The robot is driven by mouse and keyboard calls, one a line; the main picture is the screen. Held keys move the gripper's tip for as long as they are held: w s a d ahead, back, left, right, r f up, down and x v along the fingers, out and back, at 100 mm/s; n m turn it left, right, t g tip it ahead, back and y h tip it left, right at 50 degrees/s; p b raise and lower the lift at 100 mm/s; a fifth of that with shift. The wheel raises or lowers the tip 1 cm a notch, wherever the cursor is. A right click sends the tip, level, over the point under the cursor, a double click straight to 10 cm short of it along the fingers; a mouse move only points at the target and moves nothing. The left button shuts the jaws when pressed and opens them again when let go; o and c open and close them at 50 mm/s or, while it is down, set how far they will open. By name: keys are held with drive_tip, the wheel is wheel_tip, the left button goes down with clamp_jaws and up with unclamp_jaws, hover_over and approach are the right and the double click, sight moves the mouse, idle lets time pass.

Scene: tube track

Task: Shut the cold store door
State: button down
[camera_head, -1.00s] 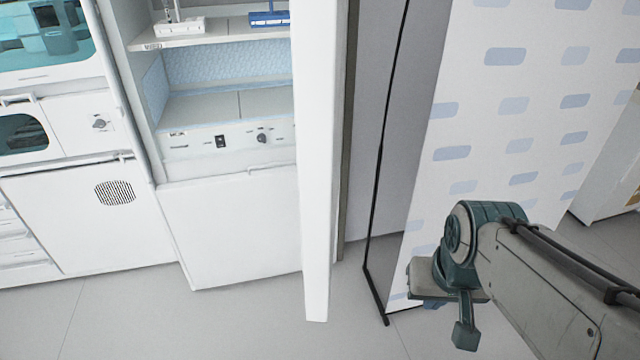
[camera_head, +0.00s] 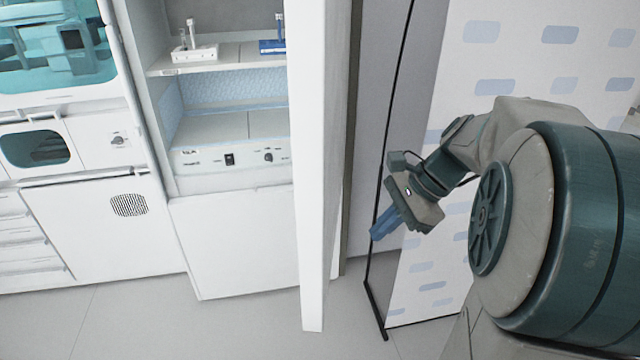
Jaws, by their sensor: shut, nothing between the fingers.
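The white door (camera_head: 309,200) stands open at the right side of a white cabinet and shows nearly edge-on, jutting towards me. The cold store cabinet (camera_head: 230,245) has an open front with shelves above a plain lower panel. My gripper (camera_head: 378,232) is to the right of the door and apart from it in the picture. Its blue fingers are shut and empty and point down and left. My arm comes in from the right. The door's hinge is not clear in this view.
A black-edged partition with a blue-patterned white face (camera_head: 440,265) stands right behind my gripper. Small racks (camera_head: 195,53) sit on the cabinet shelf. White cabinets (camera_head: 95,225) line the left. The grey floor (camera_head: 190,330) in front is clear.

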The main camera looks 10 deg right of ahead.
drive_tip(key=w+d+r+m+t+y+p, duration=0.1)
drive_tip(key=w+d+r+m+y, duration=0.15)
drive_tip(key=w+d+m, duration=0.2)
drive_tip(key=p, duration=0.2)
approach(327, 229)
drive_tip(key=shift+m+h, duration=0.25)
drive_tip(key=shift+m, duration=0.1)
drive_tip(key=x, duration=0.5)
drive_tip(key=shift+w+d+f, duration=0.2)
drive_tip(key=shift+f, duration=0.3)
drive_tip(key=shift+w+a, duration=0.15)
drive_tip(key=shift+a, duration=0.3)
